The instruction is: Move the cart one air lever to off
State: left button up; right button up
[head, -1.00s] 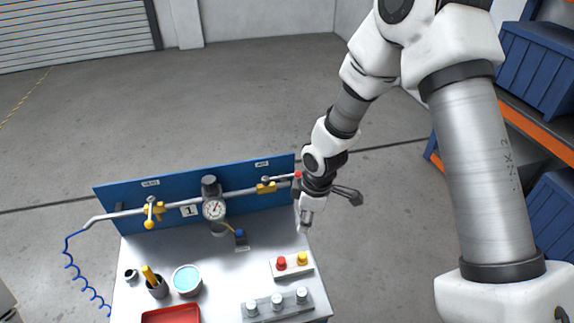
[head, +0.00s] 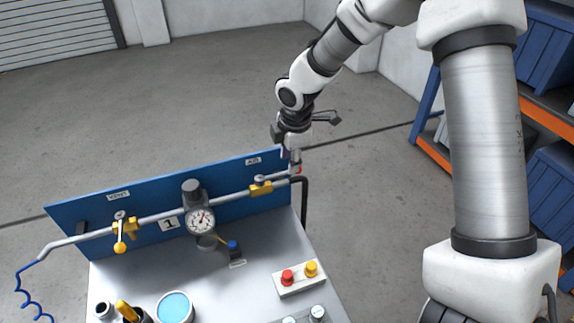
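The cart marked 1 (head: 250,272) has a blue back panel (head: 80,208) with a pipe along it. Under the right label, which seems to read AIR, is a yellow valve (head: 261,188). Its lever appears to run right along the pipe toward a red tip (head: 297,170). My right gripper (head: 293,150) is at the panel's right end, just above the red tip in the picture. Its fingers are small and partly hidden, so opening and contact are unclear. My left gripper is out of view.
A second yellow valve (head: 122,228) has a ball-ended lever pointing toward me. A gauge (head: 200,220) sits mid-pipe. A red and yellow button box (head: 300,278), a blue-topped can (head: 175,307) and a cup stand on the cart. Shelves (head: 440,150) stand right; the floor behind is clear.

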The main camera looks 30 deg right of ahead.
jog(key=x, duration=0.4)
jog(key=shift+w, duration=0.35)
jog(key=shift+s+r, duration=0.1)
jog(key=shift+s, duration=0.15)
jog(key=shift+c, duration=1.4)
grip_shut()
jog(key=shift+s, duration=0.1)
jog(key=shift+o, duration=1.4)
grip_release()
jog(key=shift+s+a, duration=0.15)
jog(key=shift+w, duration=0.4)
jog(key=v, duration=1.1)
jog(key=shift+r, duration=0.4)
